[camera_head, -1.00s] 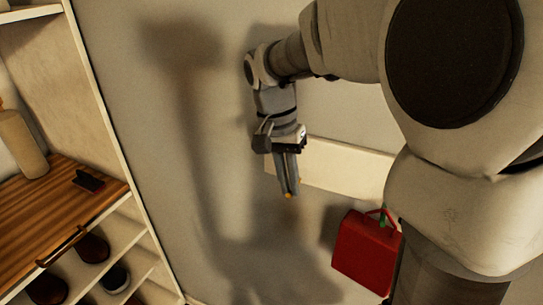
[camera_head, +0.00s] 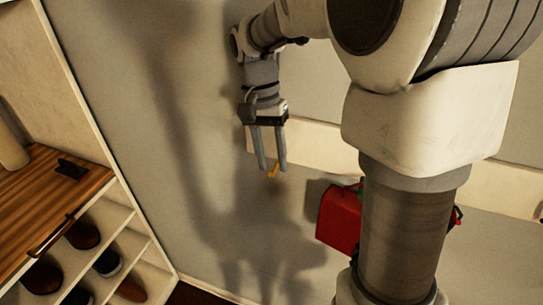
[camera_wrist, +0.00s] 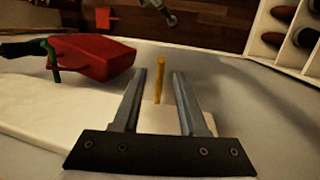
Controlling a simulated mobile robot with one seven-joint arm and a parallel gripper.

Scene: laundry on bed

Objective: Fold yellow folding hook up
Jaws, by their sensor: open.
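The yellow folding hook (camera_head: 273,170) is a small thin piece at the wall, just below my fingertips in the head view. The hook's base is partly hidden.
A red bag (camera_head: 340,220) with a green hook at its handle hangs to the right, partly behind my arm; the red bag (camera_wrist: 92,57) is left in the wrist view. A pale board (camera_head: 312,138) runs along the wall. A shoe shelf (camera_head: 130,240) stands at the left.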

